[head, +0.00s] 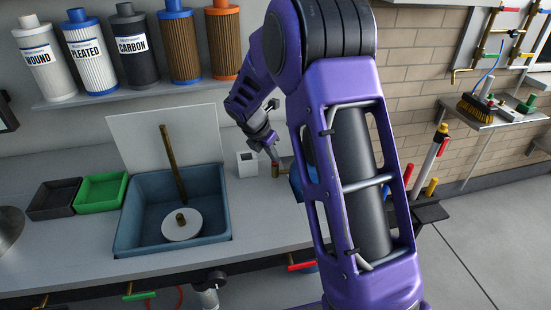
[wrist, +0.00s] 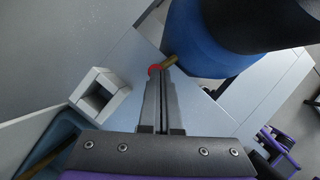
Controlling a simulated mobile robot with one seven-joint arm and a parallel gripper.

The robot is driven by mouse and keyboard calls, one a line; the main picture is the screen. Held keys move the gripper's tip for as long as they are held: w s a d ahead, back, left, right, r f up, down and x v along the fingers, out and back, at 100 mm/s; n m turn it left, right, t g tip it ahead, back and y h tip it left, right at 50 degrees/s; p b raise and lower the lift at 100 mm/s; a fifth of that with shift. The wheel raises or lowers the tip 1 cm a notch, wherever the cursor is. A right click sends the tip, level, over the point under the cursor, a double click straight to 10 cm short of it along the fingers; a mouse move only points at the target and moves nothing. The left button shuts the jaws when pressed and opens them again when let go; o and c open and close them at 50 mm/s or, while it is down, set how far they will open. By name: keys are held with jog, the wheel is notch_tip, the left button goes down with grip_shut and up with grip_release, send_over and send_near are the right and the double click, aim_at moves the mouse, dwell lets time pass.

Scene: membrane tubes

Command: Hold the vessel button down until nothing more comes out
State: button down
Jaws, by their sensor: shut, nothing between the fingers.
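A blue vessel (wrist: 200,38) with a black upper part stands beside my gripper in the wrist view. In the head view only a strip of its blue side (head: 296,186) shows, mostly hidden behind my arm. A short brass fitting (wrist: 170,61) sticks out of the vessel, with a small red button (wrist: 154,69) at its outer end. My gripper (wrist: 163,76) is shut and empty, its fingertips right at the red button and fitting. I cannot tell whether they touch or press it. In the head view my gripper (head: 275,153) points down at the fitting. No flow is visible.
A white square open-topped holder (head: 247,165) stands left of the gripper. Farther left are a blue basin (head: 128,222) with a disc and rod, and green (head: 101,190) and dark (head: 54,198) trays. Labelled filters line the shelf (head: 130,97) behind. The counter's front strip is clear.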

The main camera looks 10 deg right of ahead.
jog(key=p+v, duration=0.4)
jog(key=v, duration=0.2)
jog(key=shift+w+a, duration=0.15)
dwell(0.6)
